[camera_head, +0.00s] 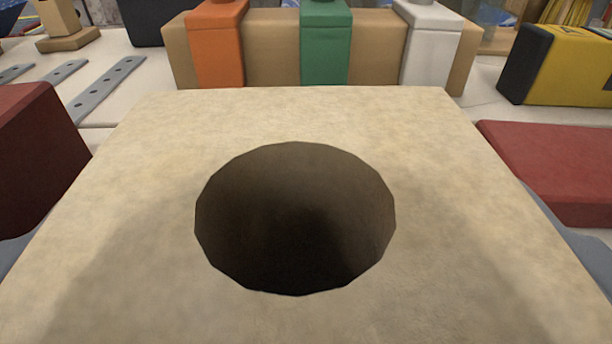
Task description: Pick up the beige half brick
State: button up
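A beige block with a large round hole (290,115) fills the near middle of the picture. It fits the beige half brick, and its top face is turned toward me. The hole is dark inside, and its bottom cannot be made out. Soft shadows fall on the near left and near right of the top face. Grey-blue slivers show just past its left and right edges, low in the view; I cannot tell whether they are my fingers. No fingertips of my gripper can be made out for sure, and the block's sides and underside are hidden.
A red block (38,140) stands close on the left, and another red block (550,165) lies on the right. Behind are a tan block with orange (220,50), green (325,50) and white (430,50) pieces, grey perforated strips (105,92), and a yellow-black box (570,65).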

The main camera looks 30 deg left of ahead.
jog(key=shift+w+a, duration=0.1)
jog(key=shift+w, duration=0.15)
jog(key=c, duration=1.5)
jog(key=shift+r, duration=0.15)
